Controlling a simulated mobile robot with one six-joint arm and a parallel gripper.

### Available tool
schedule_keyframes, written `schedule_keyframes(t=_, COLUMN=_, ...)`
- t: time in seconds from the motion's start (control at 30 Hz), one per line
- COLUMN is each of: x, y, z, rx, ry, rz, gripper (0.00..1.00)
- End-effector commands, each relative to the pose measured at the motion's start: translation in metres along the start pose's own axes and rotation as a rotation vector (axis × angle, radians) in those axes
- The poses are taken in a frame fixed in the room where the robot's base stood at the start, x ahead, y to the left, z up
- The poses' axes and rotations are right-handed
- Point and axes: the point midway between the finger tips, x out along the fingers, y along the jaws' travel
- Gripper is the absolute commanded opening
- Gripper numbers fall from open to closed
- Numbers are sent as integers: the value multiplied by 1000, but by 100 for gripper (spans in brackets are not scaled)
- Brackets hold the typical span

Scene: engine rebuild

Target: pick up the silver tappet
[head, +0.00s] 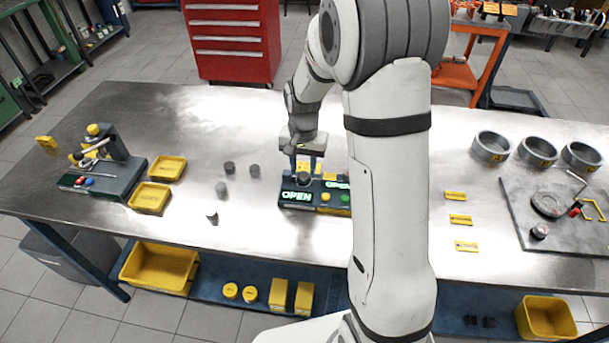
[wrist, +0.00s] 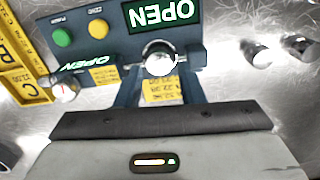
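The silver tappet (wrist: 160,58) is a short, shiny round piece at the dark control box (wrist: 110,40), in the wrist view. In the head view it shows as a dark round piece (head: 304,179) on the box (head: 297,205), just below my gripper (head: 303,172). My gripper points down with its two blue fingers apart, one on either side of the tappet (wrist: 162,72). I cannot tell whether the fingertips touch it.
Several loose dark cylinders, one here (head: 229,168), lie on the metal table left of the box. Yellow trays (head: 167,168) and a small fixture (head: 120,170) stand farther left. Yellow labels (head: 460,219), grey rings (head: 537,151) and a grey plate (head: 520,220) lie to the right.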

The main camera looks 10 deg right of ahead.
Motion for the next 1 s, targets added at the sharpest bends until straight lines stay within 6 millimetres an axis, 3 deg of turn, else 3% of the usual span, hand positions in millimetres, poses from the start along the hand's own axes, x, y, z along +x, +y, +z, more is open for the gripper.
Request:
schedule_keyframes(t=0.2, x=27, y=1, z=0, rx=0, ry=-3, rz=1, gripper=35)
schedule_keyframes(t=0.47, x=30, y=1, z=0, rx=0, ry=0, rz=0, gripper=35)
schedule_keyframes(t=0.87, x=30, y=2, z=0, rx=1, ry=0, rz=0, gripper=3)
schedule_keyframes(t=1.0, x=29, y=2, z=0, rx=1, ry=0, rz=0, gripper=3)
